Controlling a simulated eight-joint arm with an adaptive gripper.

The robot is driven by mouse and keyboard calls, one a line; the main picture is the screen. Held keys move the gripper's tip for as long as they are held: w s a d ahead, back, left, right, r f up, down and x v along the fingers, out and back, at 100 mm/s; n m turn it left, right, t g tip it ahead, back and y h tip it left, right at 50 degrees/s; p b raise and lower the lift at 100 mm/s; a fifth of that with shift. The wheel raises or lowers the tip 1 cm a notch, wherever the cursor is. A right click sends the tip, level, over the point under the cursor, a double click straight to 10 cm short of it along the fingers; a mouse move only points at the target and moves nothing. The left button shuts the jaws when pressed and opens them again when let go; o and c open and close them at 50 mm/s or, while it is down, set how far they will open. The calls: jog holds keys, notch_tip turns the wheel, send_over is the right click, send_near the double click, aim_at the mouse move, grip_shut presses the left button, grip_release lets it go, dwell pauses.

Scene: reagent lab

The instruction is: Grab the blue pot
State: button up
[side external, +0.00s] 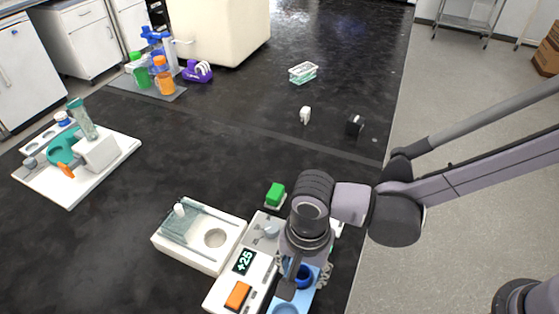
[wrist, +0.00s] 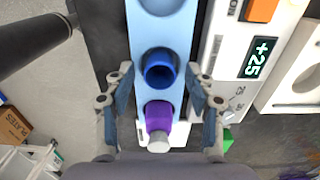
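The blue pot (wrist: 160,68) is a dark blue round cup with an open top. It sits in a light blue rack (wrist: 163,32) in the wrist view. In the side external view the pot (side external: 303,276) is partly hidden behind my gripper (side external: 291,283). In the wrist view my gripper (wrist: 157,72) is open, with one finger on each side of the rack and the pot between the fingertips. I see no contact with the pot, and I cannot tell the height gap.
A purple vial (wrist: 158,118) with a pale cap stands beside the pot in the rack, between the fingers. A white instrument (side external: 240,262) showing +25 adjoins the rack. A white tray (side external: 172,253) and a green block (side external: 276,193) are close by.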

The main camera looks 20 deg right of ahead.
jog(key=c, duration=0.8)
jog(key=shift+r, duration=0.1)
